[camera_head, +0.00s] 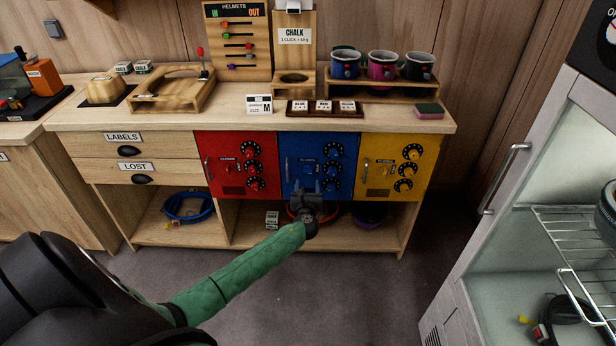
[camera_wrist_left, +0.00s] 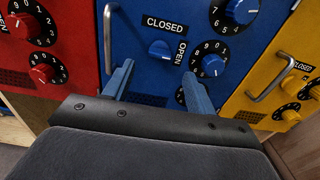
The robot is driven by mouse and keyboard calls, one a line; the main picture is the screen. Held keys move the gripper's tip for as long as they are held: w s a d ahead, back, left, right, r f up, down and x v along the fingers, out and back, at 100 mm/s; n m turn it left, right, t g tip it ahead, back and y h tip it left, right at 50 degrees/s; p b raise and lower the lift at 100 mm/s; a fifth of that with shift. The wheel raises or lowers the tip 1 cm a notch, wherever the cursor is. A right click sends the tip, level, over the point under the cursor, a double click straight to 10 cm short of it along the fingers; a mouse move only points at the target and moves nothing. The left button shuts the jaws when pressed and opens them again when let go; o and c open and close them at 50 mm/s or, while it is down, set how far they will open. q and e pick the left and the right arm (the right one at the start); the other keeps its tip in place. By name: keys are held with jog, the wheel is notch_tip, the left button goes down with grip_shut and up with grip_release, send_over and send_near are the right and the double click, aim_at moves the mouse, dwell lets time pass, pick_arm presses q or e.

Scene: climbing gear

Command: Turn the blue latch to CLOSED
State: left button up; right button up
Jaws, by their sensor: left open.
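The blue latch (camera_wrist_left: 161,48) is a small knob on the blue locker door (camera_wrist_left: 145,85). CLOSED is printed above it and OPEN to its right, and its handle lies roughly sideways, toward OPEN. In the head view the blue door (camera_head: 289,156) is the middle one of three, and the latch (camera_head: 308,170) is small there. My left gripper (camera_wrist_left: 158,72) is open and empty, its blue fingers apart just below the latch, not visibly touching it. In the head view the left gripper (camera_head: 312,187) is in front of the blue door's lower part. My right gripper is out of view.
A red door (camera_head: 222,188) and a yellow door (camera_head: 377,188) flank the blue one, with dials and handles. Blue number dials (camera_wrist_left: 240,10) and a vertical handle (camera_wrist_left: 108,38) are close around the latch. A fridge (camera_head: 500,150) stands open at right.

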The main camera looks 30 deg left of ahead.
aim_at(308, 171)
pick_arm(q)
jog(key=shift+x, duration=2.85)
jog(key=c, duration=1)
